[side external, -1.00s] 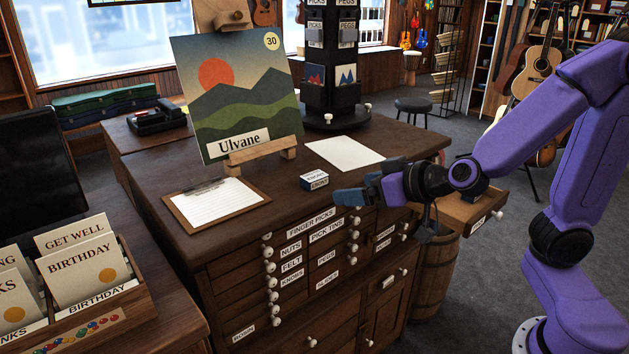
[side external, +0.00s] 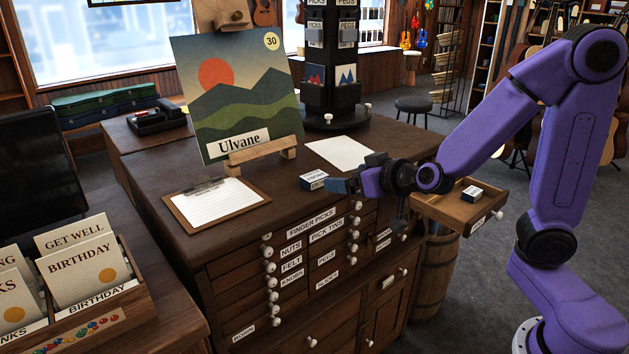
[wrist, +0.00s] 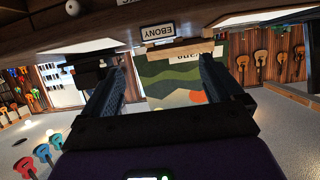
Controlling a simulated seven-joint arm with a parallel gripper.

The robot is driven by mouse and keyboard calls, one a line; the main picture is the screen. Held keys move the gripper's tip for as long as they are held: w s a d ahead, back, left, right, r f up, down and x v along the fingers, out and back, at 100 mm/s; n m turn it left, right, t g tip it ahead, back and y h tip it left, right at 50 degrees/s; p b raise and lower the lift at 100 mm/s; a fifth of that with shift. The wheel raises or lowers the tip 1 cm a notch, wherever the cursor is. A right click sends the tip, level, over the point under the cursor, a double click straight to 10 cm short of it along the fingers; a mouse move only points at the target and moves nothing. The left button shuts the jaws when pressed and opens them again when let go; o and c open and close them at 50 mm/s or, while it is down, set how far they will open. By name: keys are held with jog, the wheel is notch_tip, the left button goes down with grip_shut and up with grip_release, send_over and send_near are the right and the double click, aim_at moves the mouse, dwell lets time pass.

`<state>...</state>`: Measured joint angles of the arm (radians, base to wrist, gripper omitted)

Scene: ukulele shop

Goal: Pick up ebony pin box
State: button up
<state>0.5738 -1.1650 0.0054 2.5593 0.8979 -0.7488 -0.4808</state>
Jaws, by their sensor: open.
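The ebony pin box (side external: 313,180) is a small box with a white top and a dark label side. It sits on the wooden counter top near its front edge, below the painting's easel. In the wrist view my gripper (wrist: 160,85) is open, with nothing between the fingertips.
A clipboard (side external: 217,205) and a white sheet (side external: 340,153) lie on the counter. A painting (side external: 235,95) stands on an easel behind the box. An open drawer (side external: 458,211) at the right holds another small white-topped box (side external: 472,193). A dark display stand (side external: 333,80) is behind.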

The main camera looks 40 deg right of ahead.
aim_at(319, 177)
jog(key=shift+x, duration=6.05)
jog(key=shift+f, duration=0.15)
jog(key=shift+d, duration=0.1)
jog(key=c, duration=1.3)
